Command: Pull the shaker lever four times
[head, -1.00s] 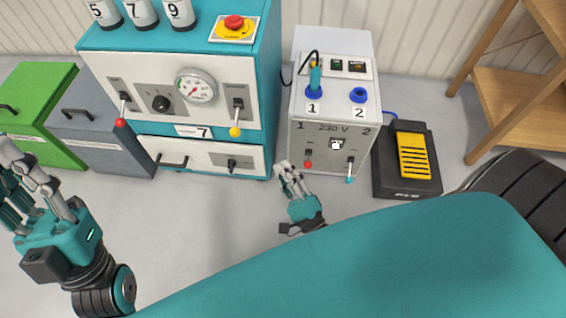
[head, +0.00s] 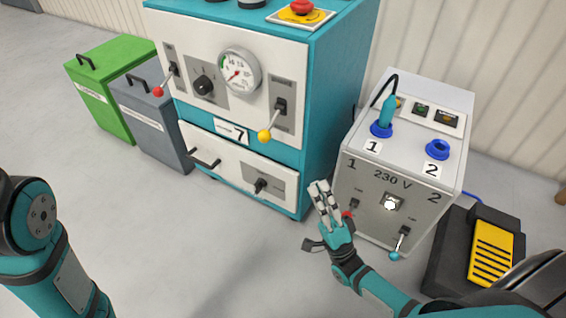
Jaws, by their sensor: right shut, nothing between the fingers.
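The teal cabinet's white front carries a lever with a yellow ball (head: 265,136) at its right and a lever with a red ball (head: 158,91) at its left. Both yellow and red balls hang low. The small label above each lever is too blurred to read, so I cannot tell which is the shaker lever. My right gripper (head: 321,191) is shut and empty. It shows in front of the 230 V box's left edge, to the right of and below the yellow ball, apart from that lever. My left arm shows at the left edge, but its gripper is out of view.
The white 230 V box (head: 376,228) has small red and blue-tipped levers and a teal plug in socket 1. A black pedal unit with a yellow plate (head: 492,253) lies right of it. Green (head: 105,100) and grey (head: 152,122) bins stand left. Floor before the cabinet is clear.

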